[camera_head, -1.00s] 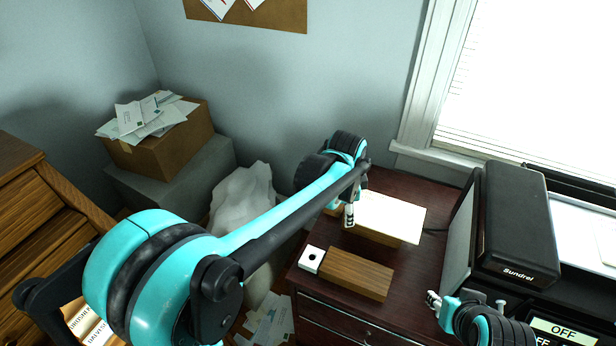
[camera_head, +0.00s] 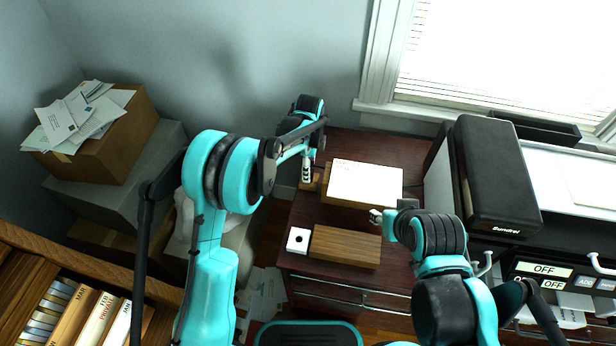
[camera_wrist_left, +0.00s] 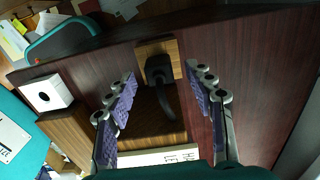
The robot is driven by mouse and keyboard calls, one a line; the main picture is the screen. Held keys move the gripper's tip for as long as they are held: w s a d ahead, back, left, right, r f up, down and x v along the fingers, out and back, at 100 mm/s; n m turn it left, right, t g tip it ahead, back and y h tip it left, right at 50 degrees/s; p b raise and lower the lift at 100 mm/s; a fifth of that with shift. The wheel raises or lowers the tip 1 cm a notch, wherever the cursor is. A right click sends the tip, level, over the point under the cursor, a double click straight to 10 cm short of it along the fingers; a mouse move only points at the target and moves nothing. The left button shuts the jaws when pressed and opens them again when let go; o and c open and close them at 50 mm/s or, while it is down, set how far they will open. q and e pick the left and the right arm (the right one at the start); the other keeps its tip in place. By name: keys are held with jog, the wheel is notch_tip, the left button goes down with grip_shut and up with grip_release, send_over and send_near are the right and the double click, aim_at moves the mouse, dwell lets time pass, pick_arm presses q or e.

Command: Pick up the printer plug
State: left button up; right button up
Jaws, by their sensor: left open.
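A black plug (camera_wrist_left: 158,70) with a thick black cord stands at a light wooden piece (camera_wrist_left: 150,48) in the left wrist view. In the head view it is hidden by my left gripper. My left gripper (camera_head: 307,176) points down at the left end of the block with a white top (camera_head: 365,181). In the wrist view my left gripper (camera_wrist_left: 161,88) is open, with a finger on each side of the plug and cord. I see no finger touching the plug. My right gripper (camera_head: 379,216) is beside the front wooden block; its finger opening is unclear.
A wooden block (camera_head: 345,247) with a white, black-holed end piece (camera_head: 298,240) lies on the dark red cabinet (camera_head: 338,146). A black machine marked Sundrel (camera_head: 497,175) stands to the right. Boxes with envelopes (camera_head: 92,130) are at left. Bare cabinet top lies between the blocks.

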pick_arm(q)
notch_tip(320, 180, down, 3)
jog(key=shift+f+b, duration=0.1)
jog(key=shift+b, duration=0.25)
jog(key=shift+c, duration=0.2)
grip_shut()
jog(key=shift+r, duration=0.2)
